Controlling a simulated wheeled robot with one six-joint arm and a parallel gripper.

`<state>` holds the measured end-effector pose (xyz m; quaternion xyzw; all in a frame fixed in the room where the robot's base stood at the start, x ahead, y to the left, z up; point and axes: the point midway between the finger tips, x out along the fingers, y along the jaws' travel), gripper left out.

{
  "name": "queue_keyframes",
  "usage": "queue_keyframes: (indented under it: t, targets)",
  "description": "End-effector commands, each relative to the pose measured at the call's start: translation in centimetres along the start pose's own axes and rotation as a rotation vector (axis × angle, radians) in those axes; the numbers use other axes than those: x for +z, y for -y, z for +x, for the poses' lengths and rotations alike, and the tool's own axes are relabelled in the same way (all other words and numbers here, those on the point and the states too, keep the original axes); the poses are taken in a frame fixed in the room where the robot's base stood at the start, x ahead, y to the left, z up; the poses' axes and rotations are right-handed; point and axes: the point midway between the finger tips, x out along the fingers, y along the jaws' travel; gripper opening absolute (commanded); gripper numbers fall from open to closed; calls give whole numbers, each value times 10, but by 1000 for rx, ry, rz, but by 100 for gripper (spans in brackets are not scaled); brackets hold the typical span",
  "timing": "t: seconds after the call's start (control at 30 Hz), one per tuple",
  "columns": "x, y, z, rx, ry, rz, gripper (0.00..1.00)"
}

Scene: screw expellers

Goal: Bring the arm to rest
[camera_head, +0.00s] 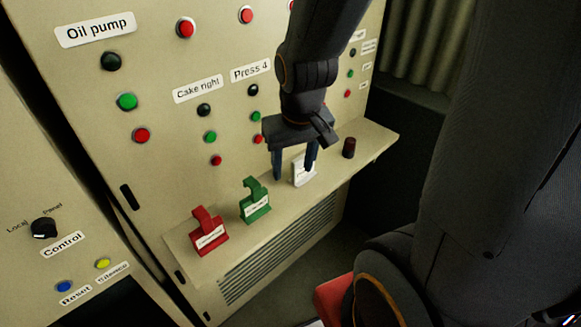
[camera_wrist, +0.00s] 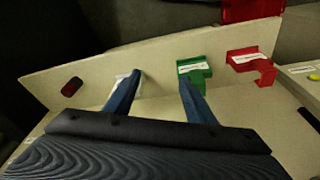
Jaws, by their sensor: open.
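My gripper (camera_head: 294,165) is open above a narrow shelf (camera_head: 190,262) on the front of a beige control cabinet. Its two blue fingers point down at the shelf. A white tag (camera_head: 302,172) stands on the shelf just behind or beside the right finger, partly hidden by it; whether they touch I cannot tell. In the wrist view the fingers (camera_wrist: 160,92) stand apart, with bare shelf between them, and a bit of the white tag (camera_wrist: 122,84) shows by the left finger.
A green tag (camera_head: 255,203) and a red tag (camera_head: 208,232) stand left on the shelf. A dark red cylinder (camera_head: 349,148) stands at its right. The cabinet panel (camera_head: 75,75) with buttons and labels rises close behind my gripper. A control knob (camera_head: 44,228) is at left.

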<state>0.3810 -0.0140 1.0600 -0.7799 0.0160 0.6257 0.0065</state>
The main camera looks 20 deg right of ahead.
Motion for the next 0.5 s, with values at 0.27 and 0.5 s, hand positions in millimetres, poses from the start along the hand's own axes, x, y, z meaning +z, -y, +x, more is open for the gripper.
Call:
queue_keyframes:
  t: [0.27, 0.5]
  targets:
    - [12, 15, -4, -18, 26, -30, 50]
    - [13, 15, 3, -18, 30, -29, 50]
